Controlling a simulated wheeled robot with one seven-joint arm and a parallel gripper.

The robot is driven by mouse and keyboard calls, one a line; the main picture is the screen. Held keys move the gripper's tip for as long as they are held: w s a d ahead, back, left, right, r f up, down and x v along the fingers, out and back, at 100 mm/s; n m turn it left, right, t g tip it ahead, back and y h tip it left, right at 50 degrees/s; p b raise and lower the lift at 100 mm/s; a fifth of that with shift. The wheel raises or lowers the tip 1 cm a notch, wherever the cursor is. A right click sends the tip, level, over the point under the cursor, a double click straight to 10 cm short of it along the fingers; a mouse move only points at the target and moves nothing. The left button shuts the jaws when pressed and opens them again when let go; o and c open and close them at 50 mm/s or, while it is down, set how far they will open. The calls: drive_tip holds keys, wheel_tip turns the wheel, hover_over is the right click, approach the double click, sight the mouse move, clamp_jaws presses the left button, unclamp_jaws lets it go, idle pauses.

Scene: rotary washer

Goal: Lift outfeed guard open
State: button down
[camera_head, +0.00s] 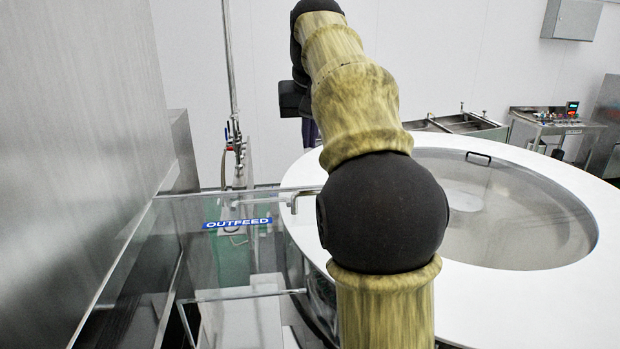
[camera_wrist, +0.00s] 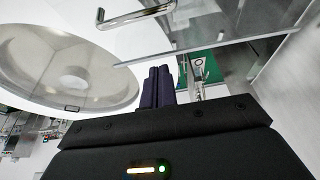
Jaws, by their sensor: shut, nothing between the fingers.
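The outfeed guard (camera_head: 163,238) is a clear panel with a blue "OUTFEED" label, at the lower left of the head view. It also shows as a clear pane across the upper right of the wrist view (camera_wrist: 215,25). A bent metal bar (camera_head: 296,197) runs by its upper right edge in the head view. A bent metal bar also shows at the top of the wrist view (camera_wrist: 135,17). My gripper (camera_wrist: 160,72) has its dark fingers together and empty, apart from the bar in that picture.
A round white washer top (camera_head: 540,305) with a clear lid (camera_head: 520,220) fills the right side. A tall steel wall (camera_head: 75,120) stands at the left. A thin upright pipe (camera_head: 229,60) rises behind the guard. A control desk (camera_head: 555,122) stands far right.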

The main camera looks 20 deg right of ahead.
hover_over(310, 208)
drive_tip(key=w+d, duration=0.1)
drive_tip(key=w, duration=0.3)
drive_tip(key=f, duration=0.8)
drive_tip(key=shift+s+f+p, duration=0.2)
drive_tip(key=shift+f+p, duration=0.05)
drive_tip(key=shift+p, duration=0.1)
drive_tip(key=shift+s+a+p, duration=0.25)
drive_tip(key=shift+s+p, duration=0.05)
drive_tip(key=shift+s, duration=0.65)
drive_tip(key=shift+s+a+p, duration=0.25)
drive_tip(key=shift+s+p, duration=0.05)
drive_tip(key=shift+s, duration=0.65)
drive_tip(key=shift+f, duration=0.15)
drive_tip(key=shift+f, duration=0.1)
drive_tip(key=shift+f+b, duration=0.1)
drive_tip(key=shift+b, duration=0.25)
